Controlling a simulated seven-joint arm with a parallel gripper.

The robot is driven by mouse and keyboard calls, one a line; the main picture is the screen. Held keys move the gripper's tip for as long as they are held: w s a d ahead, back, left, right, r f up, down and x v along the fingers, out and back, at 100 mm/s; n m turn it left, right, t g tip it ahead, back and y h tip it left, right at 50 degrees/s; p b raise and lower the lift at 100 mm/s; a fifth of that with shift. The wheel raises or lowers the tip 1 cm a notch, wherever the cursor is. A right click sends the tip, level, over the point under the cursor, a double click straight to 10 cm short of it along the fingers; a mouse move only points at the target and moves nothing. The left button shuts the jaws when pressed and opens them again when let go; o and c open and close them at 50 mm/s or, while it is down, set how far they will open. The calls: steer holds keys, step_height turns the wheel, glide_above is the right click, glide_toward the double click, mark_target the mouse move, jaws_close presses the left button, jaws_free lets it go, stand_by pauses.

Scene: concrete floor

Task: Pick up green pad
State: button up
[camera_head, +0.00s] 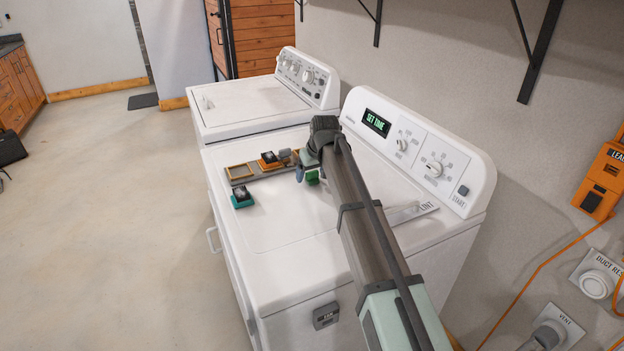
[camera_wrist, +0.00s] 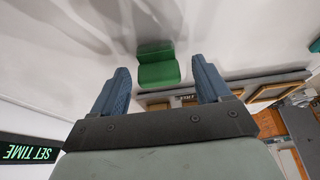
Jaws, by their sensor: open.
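The green pad (camera_wrist: 158,73) is a small block with a lighter green face and a darker part behind it. In the wrist view it is on the white machine top, between the lines of my two blue fingers and apart from both. My gripper (camera_wrist: 160,65) is open, with nothing in its jaws. How far the fingertips are above the top is hard to tell.
A narrow grey tray (camera_head: 257,177) beside my gripper has an empty wooden frame (camera_head: 239,172) and an orange block with a dark top (camera_head: 269,160). A teal block with a dark top (camera_head: 242,200) is nearby. The washer's control panel (camera_head: 420,150) rises behind. The front-left top is clear.

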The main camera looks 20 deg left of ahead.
mark_target(312, 172)
steer(key=shift+f, duration=0.1)
steer(key=shift+c, duration=0.2)
steer(key=c, duration=1.1)
step_height(312, 172, up, 10)
steer(key=shift+r, duration=0.1)
steer(key=shift+c, duration=0.2)
